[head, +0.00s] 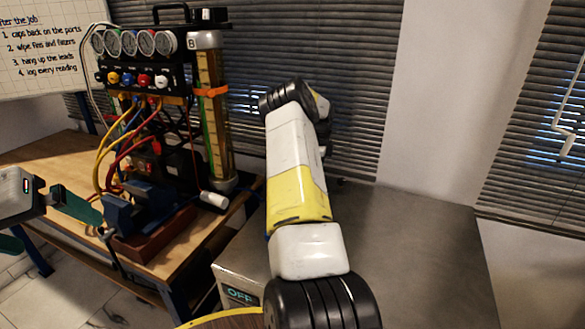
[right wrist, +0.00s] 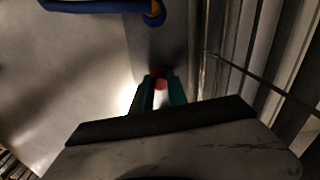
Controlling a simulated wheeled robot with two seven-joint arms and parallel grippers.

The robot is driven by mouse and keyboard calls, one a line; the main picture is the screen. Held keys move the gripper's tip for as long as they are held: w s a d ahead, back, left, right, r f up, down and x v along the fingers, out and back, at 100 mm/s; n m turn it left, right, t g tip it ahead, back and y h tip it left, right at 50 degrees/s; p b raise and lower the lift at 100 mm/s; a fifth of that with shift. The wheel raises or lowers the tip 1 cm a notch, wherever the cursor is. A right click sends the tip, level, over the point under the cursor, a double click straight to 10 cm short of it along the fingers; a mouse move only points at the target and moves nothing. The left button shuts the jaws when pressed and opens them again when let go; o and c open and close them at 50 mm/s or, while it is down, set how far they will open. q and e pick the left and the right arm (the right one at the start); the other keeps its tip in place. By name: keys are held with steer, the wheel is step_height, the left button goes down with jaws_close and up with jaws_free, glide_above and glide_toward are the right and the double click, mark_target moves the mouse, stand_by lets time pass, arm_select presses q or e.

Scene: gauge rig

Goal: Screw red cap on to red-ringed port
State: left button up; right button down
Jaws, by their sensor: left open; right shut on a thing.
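In the right wrist view a small red piece (right wrist: 160,83), which looks like the red cap, sits between the green fingertips of my right gripper (right wrist: 160,88). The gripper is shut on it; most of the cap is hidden. In the head view my right arm rises through the middle, and its gripper and the cap are not visible. A small red spot (head: 156,147) shows on the lower dark unit of the gauge rig (head: 138,75); I cannot tell whether it is the red-ringed port. My left gripper (head: 72,242) is open and empty at the left, near the blue vise.
A blue vise (head: 119,214) stands on a brown base on the wooden bench (head: 52,155). Yellow, red and blue hoses hang before the rig. A white cylinder (head: 213,200) lies at the bench edge. A box reading OFF (head: 240,295) is at the bottom. The grey top (head: 420,250) is clear.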

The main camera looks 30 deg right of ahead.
steer(key=shift+s+d+f+m, duration=0.15)
steer(key=shift+s+m, duration=0.15)
steer(key=shift+s, duration=0.15)
steer(key=m, duration=0.5)
